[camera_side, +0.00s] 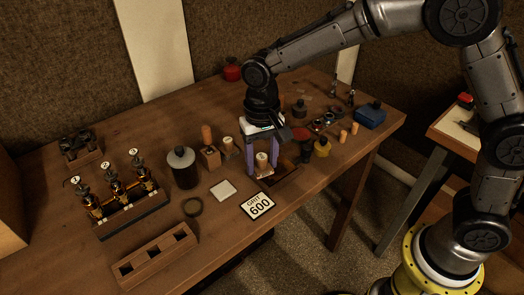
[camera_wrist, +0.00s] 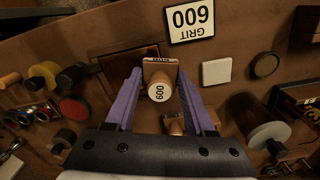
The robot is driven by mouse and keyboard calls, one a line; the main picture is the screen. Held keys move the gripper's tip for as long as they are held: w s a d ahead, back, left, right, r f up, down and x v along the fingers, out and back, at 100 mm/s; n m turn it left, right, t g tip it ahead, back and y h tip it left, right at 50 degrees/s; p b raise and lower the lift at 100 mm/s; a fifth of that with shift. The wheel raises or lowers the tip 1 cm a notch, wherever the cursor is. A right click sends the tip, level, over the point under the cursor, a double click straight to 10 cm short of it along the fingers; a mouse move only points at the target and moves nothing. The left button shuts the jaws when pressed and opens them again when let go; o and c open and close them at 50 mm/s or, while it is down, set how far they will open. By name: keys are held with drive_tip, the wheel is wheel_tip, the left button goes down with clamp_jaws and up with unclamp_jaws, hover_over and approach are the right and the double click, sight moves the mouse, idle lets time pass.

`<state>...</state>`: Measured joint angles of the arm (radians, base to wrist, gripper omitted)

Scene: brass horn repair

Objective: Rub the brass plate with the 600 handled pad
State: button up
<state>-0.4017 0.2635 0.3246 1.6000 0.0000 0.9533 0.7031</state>
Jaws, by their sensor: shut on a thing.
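My gripper (camera_wrist: 158,76) has its purple fingers shut on the 600 handled pad (camera_wrist: 158,90), a wooden block with a round handle marked 600. In the side view my gripper (camera_side: 262,163) holds the pad (camera_side: 262,159) upright beside a shallow dark wooden tray (camera_side: 292,184). I cannot tell whether the pad touches anything below. No clearly brass-coloured plate shows; a pale square plate (camera_side: 223,190) lies flat on the table, left of my gripper, and also shows in the wrist view (camera_wrist: 216,71). A GRIT 600 card (camera_side: 257,205) lies near the front edge.
Other handled blocks (camera_side: 209,148) and a dark jar (camera_side: 183,168) stand left of my gripper. A rack of valves (camera_side: 120,194), a dark ring (camera_side: 193,207) and a slotted wooden holder (camera_side: 155,257) lie farther left.

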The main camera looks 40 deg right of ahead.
sight(285, 162)
drive_tip(key=shift+f, duration=0.5)
drive_tip(key=shift+d+f, duration=0.5)
drive_tip(key=shift+f, duration=0.2)
clamp_jaws()
drive_tip(key=shift+d, duration=3)
drive_tip(key=shift+a, duration=3.55)
drive_tip(key=shift+d, duration=3.75)
drive_tip(key=shift+a, duration=3.6)
drive_tip(key=shift+a+r, duration=0.15)
drive_tip(key=shift+a, duration=0.05)
drive_tip(key=shift+d+r, duration=0.1)
drive_tip(key=shift+r, duration=3.9)
